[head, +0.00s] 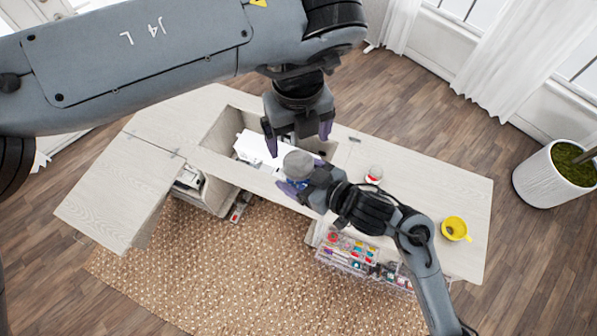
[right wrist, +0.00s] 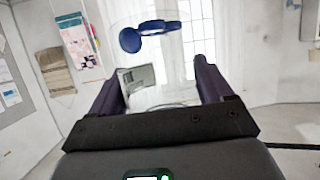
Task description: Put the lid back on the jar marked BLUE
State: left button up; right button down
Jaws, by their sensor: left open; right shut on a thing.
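My right gripper (head: 300,186) is shut on a clear jar with blue contents (head: 291,186), held up over the cabinet's front edge. Blue pieces in the clear jar (right wrist: 150,35) also show past the fingers in the right wrist view. A round grey lid (head: 298,163) shows at the top of this jar; I cannot tell whether it is seated. The jar's marking is not readable. My left gripper (head: 298,134) is open and empty, just behind the lid, with its fingers pointing down and apart.
The sewing cabinet top (head: 430,195) has an open well with a white machine (head: 259,148) beneath my grippers. A small jar with red (head: 375,174) and a yellow cup (head: 455,228) stand on the right side. A clear drawer unit (head: 350,250) sits at the front.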

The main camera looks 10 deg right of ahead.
aim_at(298, 163)
pick_arm(q)
jog(key=shift+f, duration=4)
jog(key=c, duration=1.1)
jog(key=o, duration=1.2)
jog(key=shift+o, duration=0.2)
notch_tip(298, 163, up, 12)
